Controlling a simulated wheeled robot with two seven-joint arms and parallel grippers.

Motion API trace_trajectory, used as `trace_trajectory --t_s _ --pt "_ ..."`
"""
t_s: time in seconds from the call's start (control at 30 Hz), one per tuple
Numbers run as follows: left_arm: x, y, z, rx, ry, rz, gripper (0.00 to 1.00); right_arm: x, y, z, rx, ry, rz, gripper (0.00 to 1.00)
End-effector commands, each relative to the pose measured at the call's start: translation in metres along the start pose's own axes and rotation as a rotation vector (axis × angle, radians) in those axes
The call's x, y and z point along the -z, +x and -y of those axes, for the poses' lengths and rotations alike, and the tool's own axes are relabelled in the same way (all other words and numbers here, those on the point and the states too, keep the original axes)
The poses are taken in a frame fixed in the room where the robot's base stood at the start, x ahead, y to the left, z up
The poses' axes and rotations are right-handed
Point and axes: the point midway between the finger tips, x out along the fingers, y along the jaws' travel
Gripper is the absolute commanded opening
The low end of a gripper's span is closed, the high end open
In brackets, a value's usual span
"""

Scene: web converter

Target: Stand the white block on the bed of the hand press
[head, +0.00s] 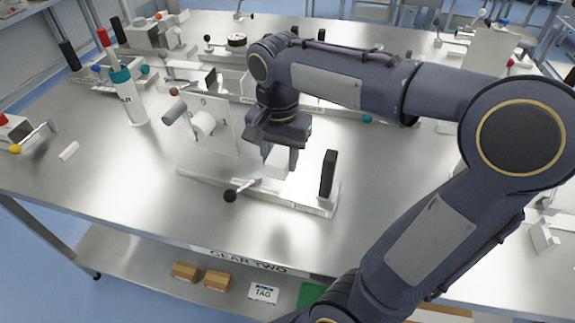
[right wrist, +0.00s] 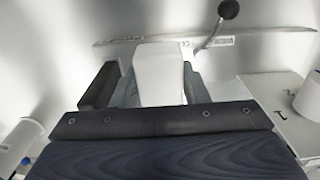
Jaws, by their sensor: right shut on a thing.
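The white block (head: 277,166) is between the fingers of my right gripper (head: 280,152), which is shut on it. It also shows in the right wrist view (right wrist: 160,72), with a grey finger on either side. The block is over the light base of the hand press (head: 305,196), between its upright plate and a black upright pad (head: 328,173). I cannot tell whether the block's lower end touches the bed. The press lever has a black ball (head: 230,196) at the front. My left gripper is not in view.
A white roll (head: 204,124) sits on the upright plate left of the gripper. A teal-capped bottle (head: 127,97) and a small white piece (head: 69,151) stand on the table further left. Other devices line the back. The table's front left is clear.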

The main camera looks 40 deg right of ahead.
Motion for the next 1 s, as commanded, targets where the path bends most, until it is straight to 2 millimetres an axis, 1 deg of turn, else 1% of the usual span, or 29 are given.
trace_trajectory --t_s 0.03,0.1,0.2,0.3,0.47,0.53,0.6,0.7,0.8,1.0 --pt "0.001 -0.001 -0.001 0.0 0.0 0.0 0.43 0.011 0.008 0.0 -0.005 0.005 0.002 0.16" --pt "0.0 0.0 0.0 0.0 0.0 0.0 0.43 0.022 0.023 0.0 -0.005 0.004 0.003 0.16" --pt "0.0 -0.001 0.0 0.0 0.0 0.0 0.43 0.035 0.038 0.001 -0.004 0.003 0.002 0.16" --pt "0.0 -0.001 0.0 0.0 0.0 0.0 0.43 0.043 0.048 0.002 -0.001 0.0 0.0 0.16" --pt "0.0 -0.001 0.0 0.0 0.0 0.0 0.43 0.051 0.057 0.002 -0.001 0.001 0.0 0.16" --pt "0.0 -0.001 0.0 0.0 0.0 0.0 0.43 0.057 0.066 0.002 -0.003 0.0 0.001 0.16" --pt "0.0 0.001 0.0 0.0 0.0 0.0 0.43 0.055 0.078 0.002 -0.002 -0.002 0.001 0.16" --pt "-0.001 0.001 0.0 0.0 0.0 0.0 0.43 0.055 0.089 0.002 -0.001 -0.001 0.0 0.16" --pt "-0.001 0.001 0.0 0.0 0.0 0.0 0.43 0.055 0.093 0.002 0.0 -0.001 0.0 0.16" --pt "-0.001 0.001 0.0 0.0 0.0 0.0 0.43 0.055 0.092 0.002 0.001 -0.001 -0.001 0.16"
